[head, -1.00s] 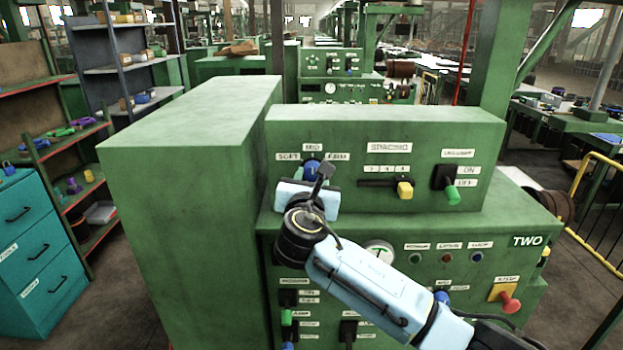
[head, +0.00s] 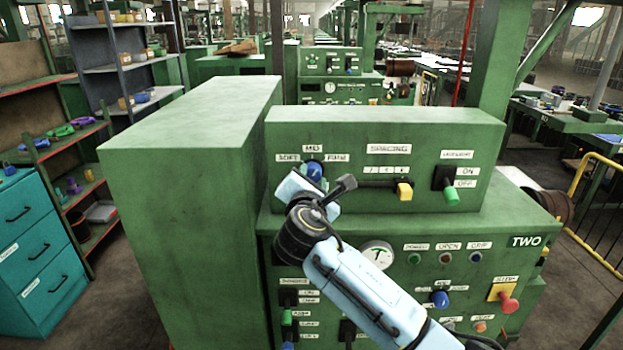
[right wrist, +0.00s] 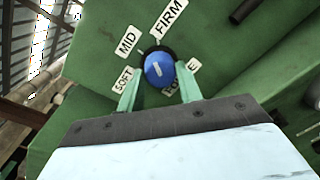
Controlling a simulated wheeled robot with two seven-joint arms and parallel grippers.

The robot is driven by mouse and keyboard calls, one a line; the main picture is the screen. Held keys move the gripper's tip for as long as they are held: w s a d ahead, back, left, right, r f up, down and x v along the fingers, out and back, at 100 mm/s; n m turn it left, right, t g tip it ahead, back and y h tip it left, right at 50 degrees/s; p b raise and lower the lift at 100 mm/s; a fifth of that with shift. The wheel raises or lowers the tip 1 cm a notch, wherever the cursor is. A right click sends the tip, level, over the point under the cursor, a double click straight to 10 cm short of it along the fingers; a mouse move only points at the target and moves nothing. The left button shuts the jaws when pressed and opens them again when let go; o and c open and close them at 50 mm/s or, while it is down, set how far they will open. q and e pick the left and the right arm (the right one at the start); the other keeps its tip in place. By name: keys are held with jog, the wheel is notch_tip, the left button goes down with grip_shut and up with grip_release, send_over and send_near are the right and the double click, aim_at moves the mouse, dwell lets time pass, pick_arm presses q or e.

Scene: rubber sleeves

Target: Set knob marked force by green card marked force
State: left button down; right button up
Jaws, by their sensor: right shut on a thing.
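The blue force knob (head: 315,171) is on the upper green panel, with SOFT, MID and FIRM labels around it. In the right wrist view the knob (right wrist: 159,71) has a short pale mark on its face; I cannot tell which label it points at. A partly covered label (right wrist: 181,81), seemingly FORCE, is beside it. My right gripper (right wrist: 160,77) has one finger on each side of the knob and is shut on it. In the head view its wrist covers the area below the knob. I see no green card marked force. My left gripper is not in view.
A yellow slider handle (head: 404,190) and a green switch lever (head: 451,195) are to the right on the same panel. A round gauge (head: 378,255) and a red button (head: 509,304) are on the lower panel. A tall green cabinet (head: 185,210) stands close on the left.

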jog(key=shift+m, duration=1.8)
jog(key=o, duration=1)
jog(key=shift+s, duration=0.15)
jog(key=s+b, duration=0.1)
jog(key=s, duration=1.2)
jog(key=shift+a+r, duration=0.3)
jog(key=shift+r, duration=0.15)
